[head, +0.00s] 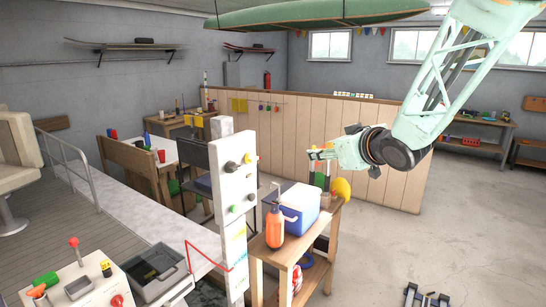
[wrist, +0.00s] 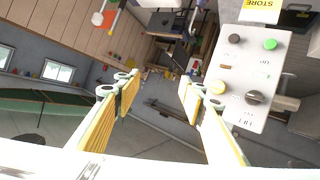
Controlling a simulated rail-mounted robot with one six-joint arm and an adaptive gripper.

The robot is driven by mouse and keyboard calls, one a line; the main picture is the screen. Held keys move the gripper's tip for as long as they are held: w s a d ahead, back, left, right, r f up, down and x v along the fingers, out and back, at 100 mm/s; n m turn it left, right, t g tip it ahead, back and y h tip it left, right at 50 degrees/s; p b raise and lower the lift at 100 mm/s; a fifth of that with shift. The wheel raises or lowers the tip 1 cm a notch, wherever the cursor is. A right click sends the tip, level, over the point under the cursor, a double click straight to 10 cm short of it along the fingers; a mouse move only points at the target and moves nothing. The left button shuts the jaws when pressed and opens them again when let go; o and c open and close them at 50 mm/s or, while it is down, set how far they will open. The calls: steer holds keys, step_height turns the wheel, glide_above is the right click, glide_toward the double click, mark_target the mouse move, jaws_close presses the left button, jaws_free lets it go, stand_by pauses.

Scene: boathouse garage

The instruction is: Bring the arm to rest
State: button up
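My arm (head: 435,100) reaches in from the upper right in the head view, pale green and bent down at the wrist. My gripper (head: 318,153) is at its end, pointing left above the wooden bench with the cooler. In the wrist view my gripper (wrist: 158,83) shows two fingers with yellow pads standing well apart, with nothing between them. It is open and empty. It appears clear of the things around it.
A white control post (head: 234,175) with knobs stands left of my gripper; its panel (wrist: 252,75) shows in the wrist view. A blue cooler (head: 300,205) and an orange sprayer (head: 274,225) stand on the bench. A green boat (head: 310,14) hangs above. Floor at right is mostly open.

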steer(key=s+d+m+g+h+b, duration=0.1)
steer(key=s+d+m+g+h, duration=0.3)
steer(key=s, duration=0.8)
steer(key=s+d+m+t+h+b, duration=0.15)
steer(key=s+d, duration=0.45)
steer(key=s, duration=0.6)
steer(key=s+a+f+g, duration=0.1)
steer(key=s+f+g, duration=0.1)
steer(key=s, duration=0.9)
steer(key=s+a+f+m+g+b, duration=0.1)
steer(key=s+a+f+g, duration=0.1)
steer(key=s, duration=0.9)
steer(key=s+a+f+g+b, duration=0.1)
steer(key=s+a+f+g, duration=0.1)
steer(key=s, duration=0.9)
steer(key=shift+s+f, duration=0.3)
steer(key=shift+f, duration=0.6)
